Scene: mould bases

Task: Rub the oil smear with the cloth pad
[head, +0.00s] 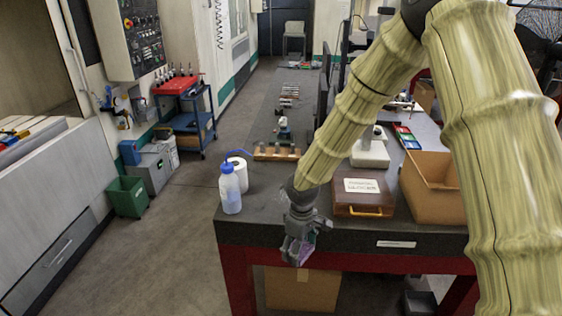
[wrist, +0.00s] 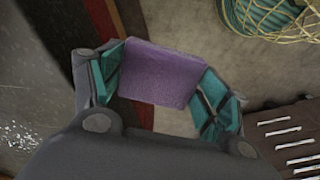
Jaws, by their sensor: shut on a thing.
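My gripper (head: 297,250) is shut on a purple cloth pad (wrist: 160,72), which sits between its two teal fingers in the wrist view. A little of the purple pad (head: 304,249) also shows in the head view. The gripper points down at the front edge of the dark stone-topped table (head: 262,229), in front of the brown case. In the wrist view the pad appears over the table's red frame and the floor. I cannot make out an oil smear in either view. My arm covers part of the tabletop.
A blue-capped bottle (head: 230,190) and a white roll (head: 240,172) stand left of my gripper. A brown case (head: 362,207) and an open cardboard box (head: 432,190) stand right of it. A wooden rack (head: 276,153) lies farther back.

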